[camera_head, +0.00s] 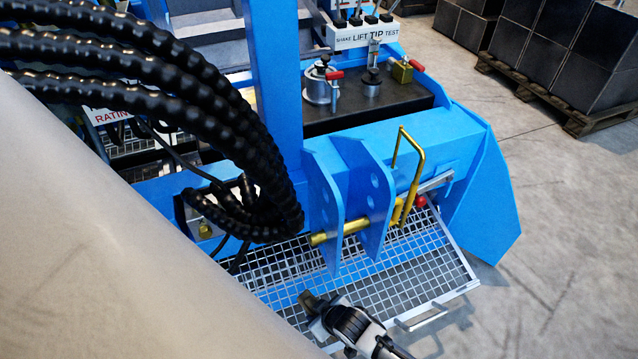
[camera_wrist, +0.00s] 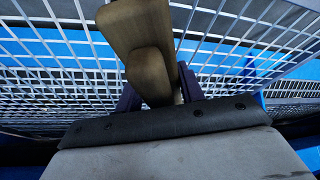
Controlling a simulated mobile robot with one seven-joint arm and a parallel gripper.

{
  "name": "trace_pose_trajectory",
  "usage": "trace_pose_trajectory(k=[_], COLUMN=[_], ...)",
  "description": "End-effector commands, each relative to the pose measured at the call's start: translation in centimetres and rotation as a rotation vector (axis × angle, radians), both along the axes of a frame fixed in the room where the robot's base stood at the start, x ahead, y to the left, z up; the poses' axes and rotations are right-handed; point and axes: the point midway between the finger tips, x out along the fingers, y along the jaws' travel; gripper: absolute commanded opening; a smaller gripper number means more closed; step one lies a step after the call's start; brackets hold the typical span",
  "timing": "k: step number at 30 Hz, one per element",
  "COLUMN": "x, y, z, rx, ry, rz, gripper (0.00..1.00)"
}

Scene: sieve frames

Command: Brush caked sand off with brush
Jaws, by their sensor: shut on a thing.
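My gripper (camera_wrist: 160,92) is shut on a brown wooden brush, with a dark finger on each side of it. The brush (camera_wrist: 140,32) points away from my wrist toward a white wire mesh. Its bristles are not visible, and I cannot tell whether it touches the mesh. In the camera_head view my gripper (camera_head: 322,312) is at the bottom middle, over the lower part of the sieve frame's mesh (camera_head: 405,283). A dark end sticks out to its left. I cannot make out caked sand on the mesh in either view.
Blue plates with a brass pin (camera_head: 340,230) and a yellow handle (camera_head: 412,175) stand above the mesh. Black ribbed hoses (camera_head: 170,95) hang at the left. Dark crates (camera_head: 560,45) on a pallet are at the back right. The concrete floor at the right is clear.

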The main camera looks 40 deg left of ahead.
Motion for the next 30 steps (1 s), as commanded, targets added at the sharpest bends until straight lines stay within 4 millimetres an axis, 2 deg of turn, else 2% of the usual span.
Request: trace_pose_trajectory(k=[30], x=[0.2], y=[0.4], z=[-1.9], rx=[0.001], ry=[-0.001], rz=[0.000], gripper=[0.20])
